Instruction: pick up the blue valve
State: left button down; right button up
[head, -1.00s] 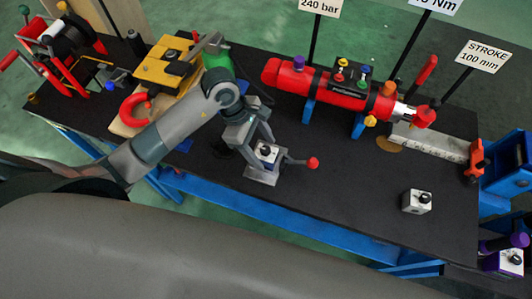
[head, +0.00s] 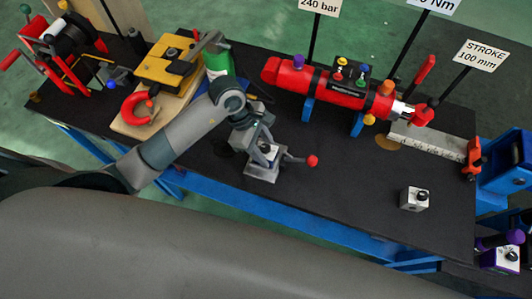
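A small block with a black knob and bluish edges (head: 268,152), which looks like the blue valve, sits in a grey metal holder (head: 262,174) with a red-ball lever near the bench's front edge. My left gripper (head: 264,146) reaches down over this block from above, its fingers close about it. The fingers hide part of the block, and I cannot tell whether they press on it. My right gripper is not in view.
A red cylinder (head: 325,88) with coloured knobs lies on blue stands behind. The black bench top (head: 345,195) is clear between holder and white block.

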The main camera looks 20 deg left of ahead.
pick_arm(q)
jog(key=shift+r, duration=0.1)
jog(key=shift+w+r+b, duration=0.1)
jog(key=shift+r+b, duration=0.3)
jog(key=shift+r, duration=0.35)
notch_tip(320, 180, up, 7)
jog(key=shift+f+b, duration=0.1)
jog(key=shift+b, duration=1)
jog(key=shift+r, duration=0.8)
